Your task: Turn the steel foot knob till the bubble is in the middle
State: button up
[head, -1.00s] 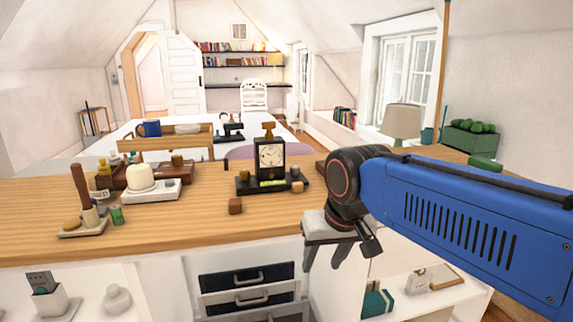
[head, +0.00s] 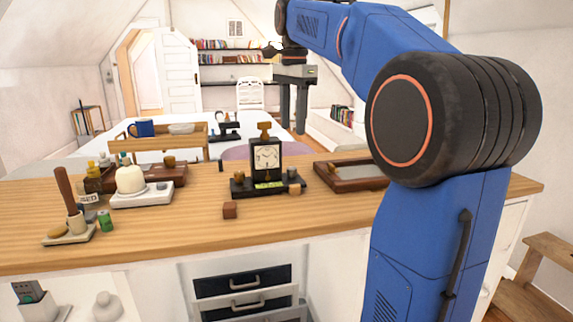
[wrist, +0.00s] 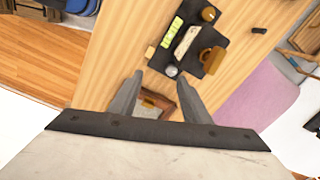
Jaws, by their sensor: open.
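A green bubble vial (head: 268,184) is on the base's front; the bubble's place is too small to tell. The steel knob (head: 292,173) is at the base's right end. In the wrist view the steel knob (wrist: 171,70) is near the base's lower-left corner, with the vial (wrist: 173,32) beyond it. My gripper (head: 293,125) is open and empty, fingers pointing down, above the counter. It touches nothing.
A small wooden block (head: 294,190) lies by the knob's side of the base. A brown cube (head: 230,210) sits in front. A wooden framed tray (head: 322,174) lies to the right. A white stand with a cream dome (head: 130,180) is at left. The front counter is mostly clear.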

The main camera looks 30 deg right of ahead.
notch_tip(320, 180, up, 2)
jog(key=m, duration=0.2)
send_over(292, 168)
jog(key=shift+m+g, duration=0.3)
jog(key=shift+g, duration=0.1)
notch_tip(292, 168, down, 17)
jog(key=shift+w+r, duration=0.1)
jog(key=c, duration=1)
